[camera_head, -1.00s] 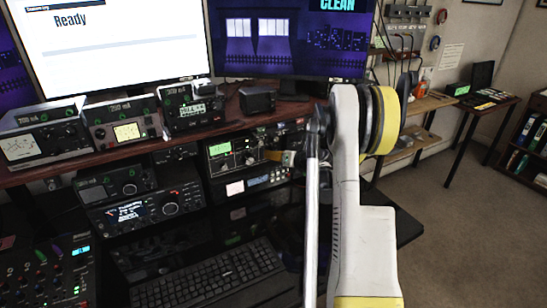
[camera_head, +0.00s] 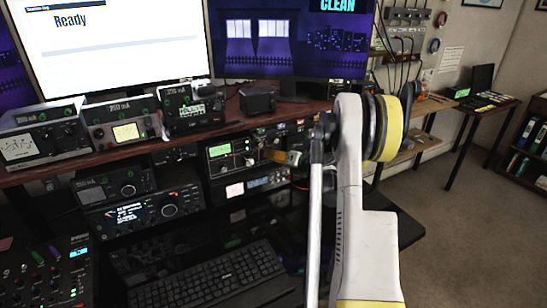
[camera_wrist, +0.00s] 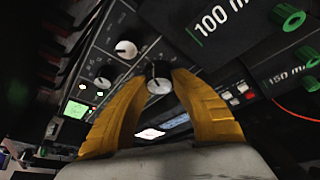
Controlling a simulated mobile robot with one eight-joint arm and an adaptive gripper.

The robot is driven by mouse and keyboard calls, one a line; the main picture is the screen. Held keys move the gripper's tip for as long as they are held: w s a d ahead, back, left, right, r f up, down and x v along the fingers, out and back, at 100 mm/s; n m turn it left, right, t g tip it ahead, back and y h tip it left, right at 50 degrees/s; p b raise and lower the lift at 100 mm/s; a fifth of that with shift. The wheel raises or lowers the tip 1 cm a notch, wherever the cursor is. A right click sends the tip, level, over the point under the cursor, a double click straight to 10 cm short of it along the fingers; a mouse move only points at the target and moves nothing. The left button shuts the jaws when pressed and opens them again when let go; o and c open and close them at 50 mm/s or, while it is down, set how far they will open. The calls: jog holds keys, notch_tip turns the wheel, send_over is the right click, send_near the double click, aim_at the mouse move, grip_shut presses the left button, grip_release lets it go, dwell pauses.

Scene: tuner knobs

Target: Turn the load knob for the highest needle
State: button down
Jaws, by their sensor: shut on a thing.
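My gripper (camera_wrist: 158,76) has its two yellow fingers on either side of a dark round knob with a pale face (camera_wrist: 159,86) in the wrist view, shut on it. I cannot read that knob's label. A white-topped knob (camera_wrist: 126,49) and a smaller dark knob (camera_wrist: 104,77) sit beside it on the same dark panel. In the head view my gripper (camera_head: 283,157) is at the right end of the radio unit with a green display (camera_head: 220,150), and the knob is hidden there. A pale lit panel (camera_head: 235,189) glows below; no needle can be made out on it.
A shelf edge (camera_head: 100,158) runs above the unit, carrying several meter boxes (camera_head: 125,130). Another radio (camera_head: 145,212) stands to the left. A keyboard (camera_head: 210,275) lies below. The wrist view shows green knobs (camera_wrist: 288,17) close on the right.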

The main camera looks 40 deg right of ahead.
jog(key=c, duration=1)
grip_release()
jog(key=shift+c, duration=0.2)
jog(key=v, duration=1.2)
